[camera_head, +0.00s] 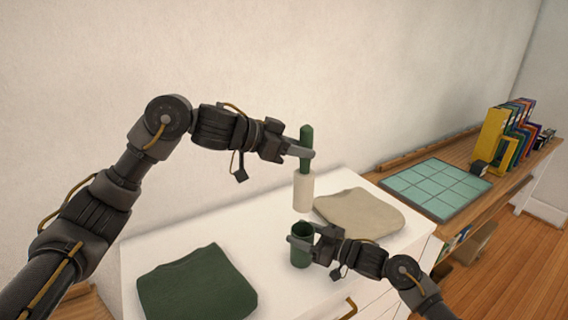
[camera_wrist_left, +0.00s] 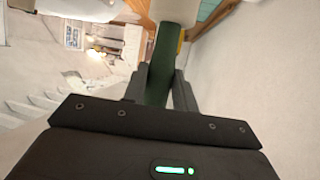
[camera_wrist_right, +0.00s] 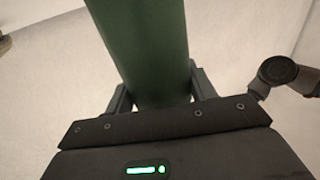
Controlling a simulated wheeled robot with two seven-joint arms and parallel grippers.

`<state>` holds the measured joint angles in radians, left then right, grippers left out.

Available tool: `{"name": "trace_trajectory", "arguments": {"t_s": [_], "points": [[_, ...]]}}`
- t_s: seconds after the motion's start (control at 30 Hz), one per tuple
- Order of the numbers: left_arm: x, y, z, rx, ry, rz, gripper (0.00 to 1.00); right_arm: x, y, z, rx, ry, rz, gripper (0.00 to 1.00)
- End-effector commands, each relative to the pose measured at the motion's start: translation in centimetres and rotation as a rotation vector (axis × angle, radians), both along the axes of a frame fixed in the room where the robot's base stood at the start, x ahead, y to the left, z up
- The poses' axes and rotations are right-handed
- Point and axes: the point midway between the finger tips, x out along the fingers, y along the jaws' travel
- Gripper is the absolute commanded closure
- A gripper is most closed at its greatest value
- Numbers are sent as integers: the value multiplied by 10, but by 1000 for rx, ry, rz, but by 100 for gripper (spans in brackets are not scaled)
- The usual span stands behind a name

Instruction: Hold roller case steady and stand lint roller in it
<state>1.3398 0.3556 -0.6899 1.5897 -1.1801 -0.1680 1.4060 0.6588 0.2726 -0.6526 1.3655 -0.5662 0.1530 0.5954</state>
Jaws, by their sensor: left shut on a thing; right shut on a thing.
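The lint roller (camera_head: 303,192) has a green handle and a white roll, and hangs upright with the roll down. My left gripper (camera_head: 307,152) is shut on its green handle, which also shows between the fingers in the left wrist view (camera_wrist_left: 160,65). The roller case (camera_head: 301,256) is a dark green open-topped cup on the white dresser top, directly below the roller. My right gripper (camera_head: 300,241) is shut around the case from the right, and the case fills the right wrist view (camera_wrist_right: 148,45). A small gap shows between the roll's lower end and the case rim.
A folded green cloth (camera_head: 196,286) lies left of the case on the white dresser (camera_head: 150,248). A folded beige cloth (camera_head: 358,213) lies behind right. A wooden desk beyond holds a teal gridded mat (camera_head: 434,187) and several binders (camera_head: 492,140).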

Motion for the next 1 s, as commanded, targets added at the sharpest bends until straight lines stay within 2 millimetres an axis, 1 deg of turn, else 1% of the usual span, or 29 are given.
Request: {"name": "trace_trajectory", "arguments": {"t_s": [0.03,0.17,0.37,1.0], "points": [[0,-3,3,-5,-3,4,100,-1,0,-4,-4,5,0,69],[1,-4,5,-8,-4,10,100,-1,0,-3,-4,5,0,69],[1,-4,-1,-7,-4,8,100,0,-1,-3,-4,5,0,69],[0,-4,-53,-7,-2,8,100,0,-1,-3,-4,4,-1,69]]}}
